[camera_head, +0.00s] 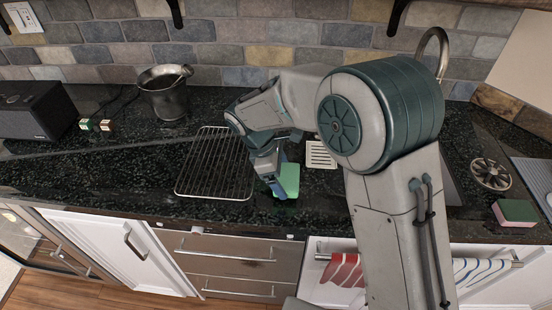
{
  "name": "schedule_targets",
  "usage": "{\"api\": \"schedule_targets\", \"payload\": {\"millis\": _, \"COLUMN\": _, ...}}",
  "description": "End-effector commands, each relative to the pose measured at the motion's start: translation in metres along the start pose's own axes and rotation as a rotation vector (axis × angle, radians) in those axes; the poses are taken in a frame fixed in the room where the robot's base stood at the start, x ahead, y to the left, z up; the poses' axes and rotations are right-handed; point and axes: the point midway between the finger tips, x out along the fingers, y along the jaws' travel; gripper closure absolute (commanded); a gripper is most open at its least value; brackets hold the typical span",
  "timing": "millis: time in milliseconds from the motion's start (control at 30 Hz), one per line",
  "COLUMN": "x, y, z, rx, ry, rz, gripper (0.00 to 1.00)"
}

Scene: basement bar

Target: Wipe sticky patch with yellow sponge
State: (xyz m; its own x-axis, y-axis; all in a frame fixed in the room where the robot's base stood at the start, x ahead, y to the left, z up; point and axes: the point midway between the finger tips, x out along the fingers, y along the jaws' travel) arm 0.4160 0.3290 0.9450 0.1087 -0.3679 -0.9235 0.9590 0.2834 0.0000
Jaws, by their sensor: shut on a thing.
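My gripper (275,188) is low over the dark speckled counter (220,215), near its front edge and just right of the wire rack. It is shut on a small green block (290,177), which looks like a sponge and shows beside the fingers, at or close to the counter surface. My wrist hides part of it, and I see no yellow on it. I cannot make out a sticky patch on the dark stone. Another sponge, pink and green (515,213), lies at the far right of the counter.
A metal bucket (165,92), two small blocks (95,125) and a black speaker box (38,110) stand further left. A pale slotted plate (320,155) is behind, partly hidden by my arm. A round trivet (492,174) lies right.

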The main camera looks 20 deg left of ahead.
Motion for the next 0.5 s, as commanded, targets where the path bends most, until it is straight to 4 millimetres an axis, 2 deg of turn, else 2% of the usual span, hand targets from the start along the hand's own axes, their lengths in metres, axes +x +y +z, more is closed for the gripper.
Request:
{"api": "schedule_targets", "payload": {"millis": 67, "x": -0.005, "y": -0.001, "z": 0.003, "rx": 0.000, "ry": -0.001, "rz": -0.003, "gripper": 0.36}}
{"api": "schedule_targets", "payload": {"millis": 133, "x": -0.024, "y": 0.000, "z": 0.009, "rx": 0.001, "ry": 0.002, "rz": 0.003, "gripper": 0.36}}
{"api": "schedule_targets", "payload": {"millis": 500, "x": -0.053, "y": -0.001, "z": 0.020, "rx": -0.003, "ry": 0.001, "rz": 0.001, "gripper": 0.36}}
